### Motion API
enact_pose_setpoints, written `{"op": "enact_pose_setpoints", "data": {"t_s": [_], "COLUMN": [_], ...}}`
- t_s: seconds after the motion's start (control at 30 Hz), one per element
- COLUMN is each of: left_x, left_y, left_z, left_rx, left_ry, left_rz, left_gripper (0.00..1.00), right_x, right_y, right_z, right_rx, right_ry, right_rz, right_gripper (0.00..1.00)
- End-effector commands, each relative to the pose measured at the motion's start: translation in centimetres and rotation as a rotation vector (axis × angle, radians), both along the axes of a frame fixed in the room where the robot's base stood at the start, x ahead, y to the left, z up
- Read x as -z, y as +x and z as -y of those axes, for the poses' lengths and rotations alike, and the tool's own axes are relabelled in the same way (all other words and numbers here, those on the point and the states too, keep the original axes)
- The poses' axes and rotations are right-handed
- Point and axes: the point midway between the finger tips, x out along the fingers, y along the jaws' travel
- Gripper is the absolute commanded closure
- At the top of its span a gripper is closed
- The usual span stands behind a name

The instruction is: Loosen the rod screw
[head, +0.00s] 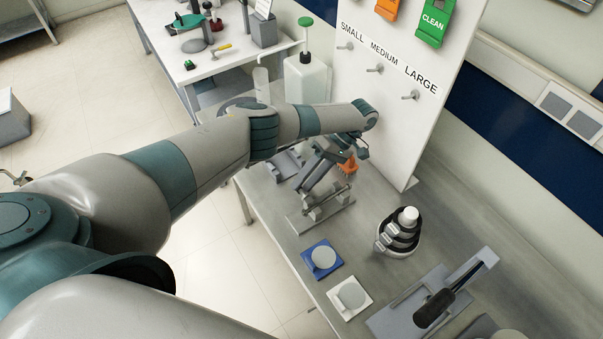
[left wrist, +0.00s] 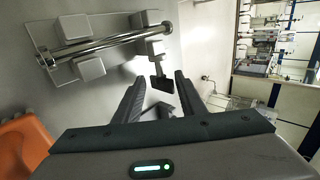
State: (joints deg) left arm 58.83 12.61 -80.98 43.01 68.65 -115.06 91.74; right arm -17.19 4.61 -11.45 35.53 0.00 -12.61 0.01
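A metal rod (left wrist: 110,38) lies across a flat plate (left wrist: 36,30) with pale blocks along it in the left wrist view. A small dark part (left wrist: 162,84), perhaps the rod screw, hangs below the block at the rod's right end. My left gripper (left wrist: 158,90) is open, its two dark fingers apart on either side of the line to that part. I cannot tell whether they touch it. In the head view, the plate (head: 328,212) lies on the bench, with my left gripper (head: 322,172) above it; my arm hides some of that area. My right gripper is not in view.
An orange object (head: 348,165) is close beside my left gripper. A white board (head: 395,100) with hooks stands behind.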

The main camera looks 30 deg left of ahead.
Motion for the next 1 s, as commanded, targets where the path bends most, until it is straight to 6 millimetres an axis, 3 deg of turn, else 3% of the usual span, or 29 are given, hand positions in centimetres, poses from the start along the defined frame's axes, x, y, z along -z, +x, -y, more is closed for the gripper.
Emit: {"op": "enact_pose_setpoints", "data": {"t_s": [0.57, 1.0], "left_x": [-0.13, -0.37], "left_y": [-0.11, -0.51], "left_z": [-0.18, -0.36], "left_rx": [0.0, -0.001], "left_ry": [-0.019, -0.1], "left_rz": [0.03, 0.165], "left_gripper": [0.63, 0.63], "right_x": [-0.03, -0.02], "right_y": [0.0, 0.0], "right_z": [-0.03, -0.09], "right_rx": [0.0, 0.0], "right_ry": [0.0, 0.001], "right_rz": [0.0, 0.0], "right_gripper": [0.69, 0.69]}}
